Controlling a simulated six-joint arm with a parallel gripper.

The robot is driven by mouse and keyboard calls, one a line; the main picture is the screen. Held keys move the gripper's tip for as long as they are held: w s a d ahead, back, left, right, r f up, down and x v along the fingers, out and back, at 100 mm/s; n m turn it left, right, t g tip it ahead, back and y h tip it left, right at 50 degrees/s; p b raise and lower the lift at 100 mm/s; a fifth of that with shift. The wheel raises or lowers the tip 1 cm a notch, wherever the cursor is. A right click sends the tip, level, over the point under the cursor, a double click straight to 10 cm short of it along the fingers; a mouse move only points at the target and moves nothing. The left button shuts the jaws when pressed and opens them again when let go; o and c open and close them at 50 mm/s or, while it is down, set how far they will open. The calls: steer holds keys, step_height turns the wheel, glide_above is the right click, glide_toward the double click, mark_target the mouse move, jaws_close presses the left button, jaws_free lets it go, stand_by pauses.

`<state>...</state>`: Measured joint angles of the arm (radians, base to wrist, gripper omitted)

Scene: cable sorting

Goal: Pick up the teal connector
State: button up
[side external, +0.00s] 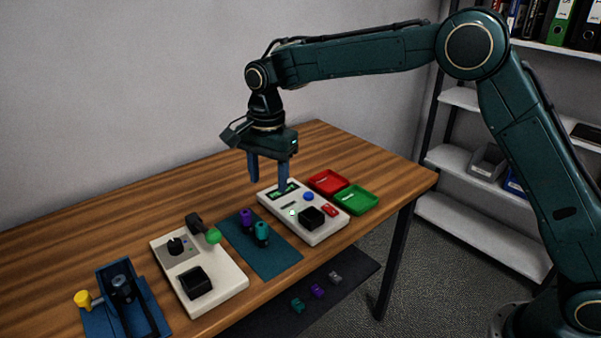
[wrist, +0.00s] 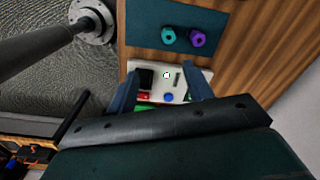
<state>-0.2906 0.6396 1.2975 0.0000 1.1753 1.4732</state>
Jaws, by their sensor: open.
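The teal connector (side external: 262,232) stands on a dark teal mat (side external: 279,256) on the wooden table, beside a purple connector (side external: 246,217). In the wrist view the teal connector (wrist: 168,36) is near the top, left of the purple connector (wrist: 197,39). My gripper (side external: 269,184) is open and points down, empty. It is above the white box with a small screen, to the right of and higher than the teal connector in the side view. In the wrist view the open fingers (wrist: 158,86) flank the white box, away from both connectors.
The white box (side external: 323,231) bears buttons and a black block. Red (side external: 328,182) and green (side external: 357,199) trays lie beyond it. Smaller connectors lie on a dark surface below (side external: 317,291).

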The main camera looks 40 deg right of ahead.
mark_target(261, 225)
steer(key=f, duration=0.1)
steer(key=w+a+f, duration=0.1)
steer(key=shift+w+a+f+m, duration=0.15)
steer(key=shift+a+f+m, duration=0.1)
steer(key=shift+f+m, duration=0.15)
step_height(261, 225, down, 8)
steer(key=shift+r, duration=0.15)
steer(key=shift+f, duration=0.35)
steer(key=shift+w+f, duration=0.15)
steer(key=shift+f, duration=1.15)
steer(key=shift+w+f, duration=0.15)
steer(key=shift+f, duration=1.15)
steer(key=shift+c, duration=0.4)
steer(key=c, duration=1)
